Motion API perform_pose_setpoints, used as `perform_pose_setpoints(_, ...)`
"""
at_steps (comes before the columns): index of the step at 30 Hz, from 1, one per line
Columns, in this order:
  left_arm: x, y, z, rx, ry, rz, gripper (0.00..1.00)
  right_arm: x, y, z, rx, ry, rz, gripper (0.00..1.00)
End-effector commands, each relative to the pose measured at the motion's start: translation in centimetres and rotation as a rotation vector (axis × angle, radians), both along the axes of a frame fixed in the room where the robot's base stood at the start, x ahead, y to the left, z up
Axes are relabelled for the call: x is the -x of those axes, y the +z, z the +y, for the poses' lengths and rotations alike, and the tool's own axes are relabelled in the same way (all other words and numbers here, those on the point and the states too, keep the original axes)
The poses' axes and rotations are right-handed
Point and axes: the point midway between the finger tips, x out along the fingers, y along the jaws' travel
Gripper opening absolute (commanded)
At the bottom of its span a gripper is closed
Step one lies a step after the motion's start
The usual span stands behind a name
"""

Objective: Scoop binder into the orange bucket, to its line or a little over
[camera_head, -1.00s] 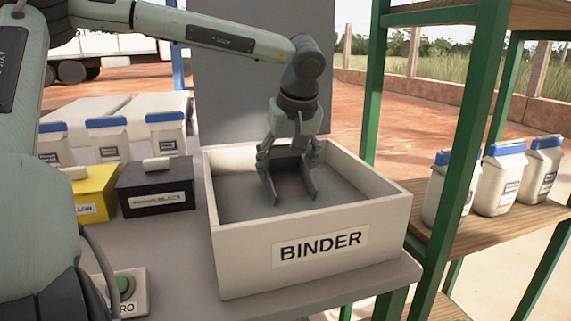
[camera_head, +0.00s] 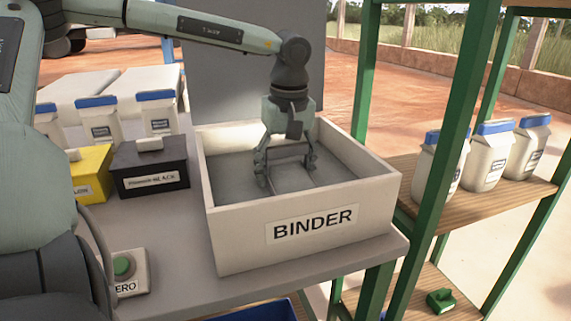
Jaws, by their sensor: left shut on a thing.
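The white open box labelled BINDER (camera_head: 235,228) stands on the grey table and holds grey binder (camera_head: 232,172). My left gripper (camera_head: 286,162) reaches down into it, fingers pointing down, near the middle of the box. It is shut on a grey scoop (camera_head: 291,178), which sits low at the binder surface; its edges blend into the grey, and I cannot tell how much binder is in it. The orange bucket is not in view. My right gripper is not in view.
A black lidded box (camera_head: 150,174) and a yellow one (camera_head: 92,176) stand left of the binder box, with white blue-capped containers (camera_head: 158,115) behind. A green button (camera_head: 123,266) is at front left. A green-framed shelf (camera_head: 440,130) with more white containers stands close right.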

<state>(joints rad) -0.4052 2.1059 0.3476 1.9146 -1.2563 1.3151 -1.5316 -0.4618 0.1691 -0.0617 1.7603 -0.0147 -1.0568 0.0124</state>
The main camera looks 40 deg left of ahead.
Motion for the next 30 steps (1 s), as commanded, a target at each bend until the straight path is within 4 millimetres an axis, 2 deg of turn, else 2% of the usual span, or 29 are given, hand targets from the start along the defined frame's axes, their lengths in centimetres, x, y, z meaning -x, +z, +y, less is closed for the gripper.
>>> perform_pose_setpoints(11, -0.2, -0.1, 0.4, 0.073, 0.002, 0.037, 0.14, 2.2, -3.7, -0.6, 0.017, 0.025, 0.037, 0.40)
perform_pose_setpoints(14, -0.6, -0.5, 1.0, 0.180, 0.007, 0.088, 0.14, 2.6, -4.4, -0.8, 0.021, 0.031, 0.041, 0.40)
perform_pose_setpoints(30, -0.8, 6.0, 1.2, 0.164, 0.000, 0.081, 0.14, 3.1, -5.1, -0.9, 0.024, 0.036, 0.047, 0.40)
